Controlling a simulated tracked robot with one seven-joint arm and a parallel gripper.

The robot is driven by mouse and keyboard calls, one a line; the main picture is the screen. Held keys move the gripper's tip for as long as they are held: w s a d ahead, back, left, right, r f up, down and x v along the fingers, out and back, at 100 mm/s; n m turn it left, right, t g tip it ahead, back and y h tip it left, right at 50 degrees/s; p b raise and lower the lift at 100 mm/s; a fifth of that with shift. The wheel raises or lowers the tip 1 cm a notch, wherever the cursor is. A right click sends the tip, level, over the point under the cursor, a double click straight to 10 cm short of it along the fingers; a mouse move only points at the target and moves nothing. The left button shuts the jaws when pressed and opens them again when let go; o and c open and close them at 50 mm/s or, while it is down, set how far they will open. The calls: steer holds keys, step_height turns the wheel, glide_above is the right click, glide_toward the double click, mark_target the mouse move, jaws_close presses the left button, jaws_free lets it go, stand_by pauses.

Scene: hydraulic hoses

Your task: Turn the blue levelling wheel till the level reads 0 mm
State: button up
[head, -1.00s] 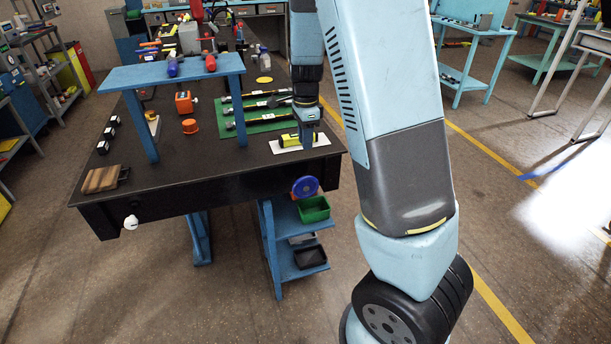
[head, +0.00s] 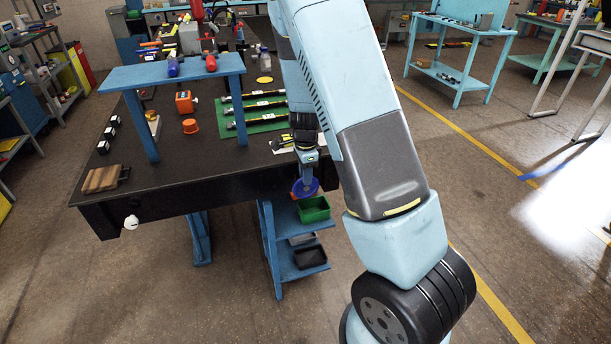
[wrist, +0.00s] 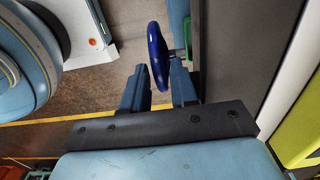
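The blue levelling wheel (head: 301,190) is on the front face of the dark bench, near its right corner. My gripper (head: 308,180) is at the wheel and covers part of it in the head view. In the wrist view the wheel (wrist: 157,57) is seen edge-on. Its rim reaches between the two fingers of my gripper (wrist: 160,82), which are apart; I see no clear grip on it. The yellow level (head: 284,142) lies on the bench top above the wheel, partly hidden by my arm. Its reading is not legible.
A green bin (head: 314,209) sits on the blue shelf just below the wheel. A green mat (head: 258,127) with several hoses lies behind the level. A blue raised shelf (head: 172,72) stands on the bench to the left.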

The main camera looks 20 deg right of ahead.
steer(key=shift+f, duration=0.25)
steer(key=shift+c, duration=0.2)
jaws_close()
steer(key=shift+d+f+y, duration=0.1)
steer(key=shift+d+y, duration=0.3)
steer(key=shift+y, duration=0.4)
steer(key=shift+d+y, duration=0.4)
steer(key=shift+y, duration=0.4)
steer(key=shift+o, duration=0.2)
jaws_free()
steer(key=v, duration=1.3)
steer(key=shift+r, duration=0.35)
